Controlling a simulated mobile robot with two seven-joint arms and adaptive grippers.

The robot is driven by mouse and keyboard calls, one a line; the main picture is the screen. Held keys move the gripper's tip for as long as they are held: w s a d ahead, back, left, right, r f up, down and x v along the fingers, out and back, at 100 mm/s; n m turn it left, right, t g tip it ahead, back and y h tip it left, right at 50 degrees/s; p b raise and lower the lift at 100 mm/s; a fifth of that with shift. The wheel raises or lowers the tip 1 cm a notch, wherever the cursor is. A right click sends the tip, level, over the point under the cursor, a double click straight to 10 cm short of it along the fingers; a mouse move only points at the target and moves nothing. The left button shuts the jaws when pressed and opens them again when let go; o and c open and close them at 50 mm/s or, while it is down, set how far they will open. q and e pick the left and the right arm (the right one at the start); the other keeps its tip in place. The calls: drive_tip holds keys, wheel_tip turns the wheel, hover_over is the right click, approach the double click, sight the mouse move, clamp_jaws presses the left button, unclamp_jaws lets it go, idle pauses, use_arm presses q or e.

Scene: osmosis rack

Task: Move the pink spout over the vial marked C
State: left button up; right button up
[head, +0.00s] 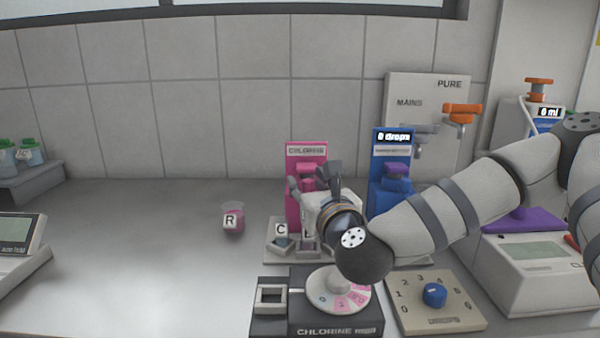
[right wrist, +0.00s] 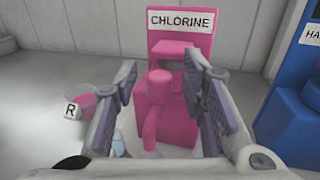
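The pink CHLORINE dispenser (head: 294,172) stands at the back of the bench and also fills the middle of the right wrist view (right wrist: 181,50). Its pink spout (right wrist: 155,120) points toward me and down, between my right gripper's fingers. The vial marked C (head: 281,240) sits on a pale base in front of the dispenser, left of my wrist. In the right wrist view it is mostly hidden; a pale bluish bit shows by the left finger. My right gripper (right wrist: 164,78) is open around the spout, with gaps on both sides. My left gripper is out of view.
A pink cup marked R (head: 232,219) stands left of C. A blue dispenser (head: 378,190) stands just right of the pink one. A CHLORINE tester (head: 340,325) and a dial plate (head: 455,314) lie in front.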

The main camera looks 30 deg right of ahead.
drive_tip(key=shift+w+d, duration=0.1)
drive_tip(key=shift+w, duration=0.25)
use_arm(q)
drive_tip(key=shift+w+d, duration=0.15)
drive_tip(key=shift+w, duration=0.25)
use_arm(e)
drive_tip(key=shift+s, duration=0.15)
drive_tip(key=shift+c, duration=0.9)
clamp_jaws()
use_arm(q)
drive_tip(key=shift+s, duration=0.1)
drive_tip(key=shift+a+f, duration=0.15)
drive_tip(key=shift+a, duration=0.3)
